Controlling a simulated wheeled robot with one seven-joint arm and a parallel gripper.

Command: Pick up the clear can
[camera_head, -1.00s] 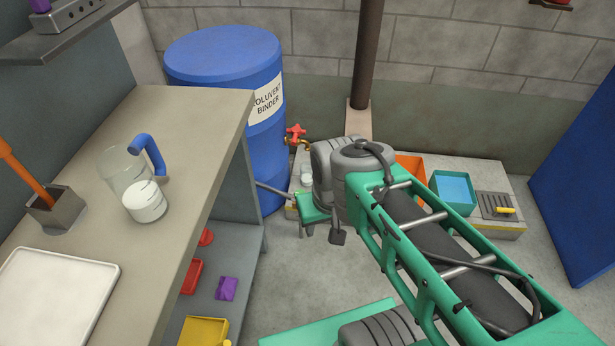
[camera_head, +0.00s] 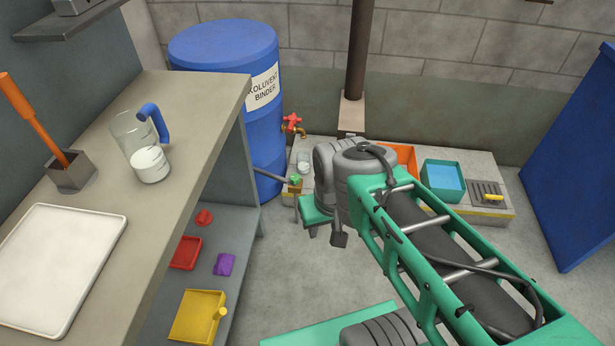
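A clear can-like vessel (camera_head: 130,135) with a blue handle (camera_head: 154,122) stands upright on the grey-beige counter (camera_head: 175,175) at the left. It holds white contents in its lower part. A smaller clear cup (camera_head: 304,162) stands on the low platform near the red tap; which one is the clear can is not certain. My green arm reaches in from the lower right to grey joints at the middle, right of the counter and apart from the handled vessel.
A white tray (camera_head: 48,262) and an orange-handled tool in a grey holder (camera_head: 72,173) share the counter. A shelf below holds a yellow bin (camera_head: 195,316) and red and purple items. A blue barrel (camera_head: 225,70) stands behind. Orange and teal (camera_head: 442,178) boxes sit on the platform.

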